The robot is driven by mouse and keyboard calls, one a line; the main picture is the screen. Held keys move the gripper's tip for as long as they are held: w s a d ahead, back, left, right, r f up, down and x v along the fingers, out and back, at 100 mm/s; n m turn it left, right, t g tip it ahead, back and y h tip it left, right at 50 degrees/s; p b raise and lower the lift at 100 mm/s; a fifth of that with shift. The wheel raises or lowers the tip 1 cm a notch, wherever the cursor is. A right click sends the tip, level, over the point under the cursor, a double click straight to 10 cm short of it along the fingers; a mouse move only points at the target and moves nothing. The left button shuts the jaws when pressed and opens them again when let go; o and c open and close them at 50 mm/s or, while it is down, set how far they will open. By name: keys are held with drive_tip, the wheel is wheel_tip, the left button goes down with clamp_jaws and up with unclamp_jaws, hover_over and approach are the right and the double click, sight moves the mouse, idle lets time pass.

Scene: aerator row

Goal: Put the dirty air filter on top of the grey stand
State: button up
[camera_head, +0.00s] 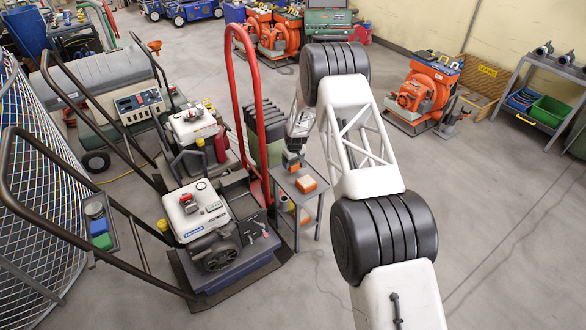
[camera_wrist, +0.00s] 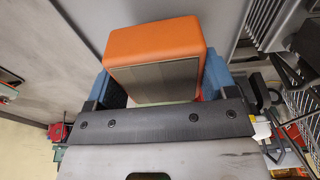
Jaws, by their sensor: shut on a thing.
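My gripper (camera_head: 292,159) is shut on an orange-framed air filter (camera_wrist: 155,45) with a dull grey-brown face. In the wrist view the filter sits between the two blue fingers. It is mostly hidden in the head view. The face looks dirty, though the light makes this hard to judge. The grey stand (camera_head: 284,181) is a small metal table below my gripper. A second orange filter (camera_head: 306,184) with a pale side lies on its top, to the right of my gripper. I cannot tell whether the held filter touches the stand top.
A red hand-truck frame (camera_head: 231,90) rises close to the left of the stand. A white-topped engine machine (camera_head: 196,210) stands to the left. Yellowish items (camera_head: 304,216) sit on the stand's lower level.

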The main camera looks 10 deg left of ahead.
sight(295, 162)
drive_tip(key=shift+f, duration=2.05)
drive_tip(key=shift+f, duration=0.1)
drive_tip(key=o, duration=0.9)
drive_tip(key=shift+s+d+r, duration=0.15)
drive_tip(key=shift+r, duration=1.9)
drive_tip(key=shift+s+d+r, duration=0.2)
drive_tip(key=shift+r, duration=1.8)
drive_tip(key=shift+s+d+r, duration=0.15)
drive_tip(key=shift+r, duration=1.9)
